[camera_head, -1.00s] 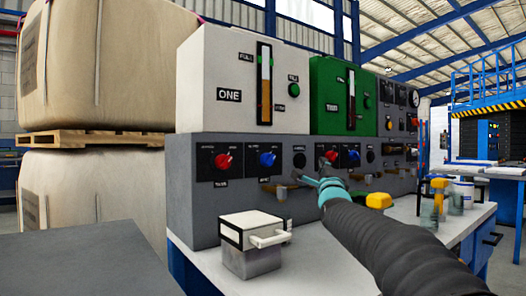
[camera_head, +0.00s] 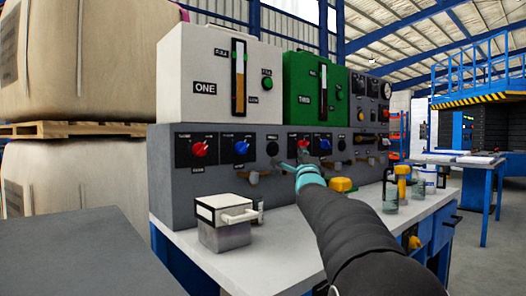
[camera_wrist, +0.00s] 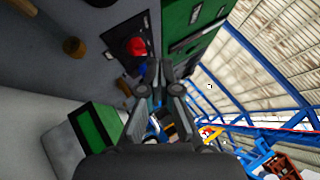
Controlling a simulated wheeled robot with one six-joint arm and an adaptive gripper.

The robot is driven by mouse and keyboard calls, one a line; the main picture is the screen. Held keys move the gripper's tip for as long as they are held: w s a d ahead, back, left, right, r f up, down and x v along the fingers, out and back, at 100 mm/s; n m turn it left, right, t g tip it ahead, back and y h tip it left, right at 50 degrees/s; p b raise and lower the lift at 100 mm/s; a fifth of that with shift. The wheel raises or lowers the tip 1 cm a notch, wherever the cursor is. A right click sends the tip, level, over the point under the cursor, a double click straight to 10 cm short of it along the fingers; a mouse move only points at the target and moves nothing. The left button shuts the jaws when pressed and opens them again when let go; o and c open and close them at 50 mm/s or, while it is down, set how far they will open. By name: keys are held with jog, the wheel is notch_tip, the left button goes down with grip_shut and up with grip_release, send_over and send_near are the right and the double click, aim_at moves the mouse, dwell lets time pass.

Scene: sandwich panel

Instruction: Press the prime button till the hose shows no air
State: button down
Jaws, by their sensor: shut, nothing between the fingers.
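The grey control panel (camera_head: 190,205) carries red and blue knobs and small round black buttons; its labels are too small to read, so I cannot tell which is the prime button. A black button (camera_head: 272,149) sits left of the second red knob (camera_head: 298,146). My gripper (camera_head: 294,163) is shut and empty, in front of the panel just below that red knob. In the wrist view, the gripper's fingertips (camera_wrist: 159,70) are close together near the red knob (camera_wrist: 137,47). Contact cannot be told. No hose is clearly visible.
A white tank marked ONE (camera_head: 205,62) and a green tank (camera_head: 300,90) stand on the panel. A white-topped box with a handle (camera_head: 225,212) sits on the pale bench (camera_head: 290,240). Several jars (camera_head: 390,195) stand to the right.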

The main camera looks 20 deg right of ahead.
aim_at(274, 149)
jog(key=shift+w+a, duration=0.1)
jog(key=w+a+p, duration=0.3)
jog(key=w+p, duration=0.3)
jog(key=w, duration=0.2)
jog(key=shift+w, duration=0.15)
jog(key=shift+w+a, duration=0.1)
dwell(1.6)
jog(key=shift+w+a, duration=0.1)
jog(key=shift+w, duration=0.2)
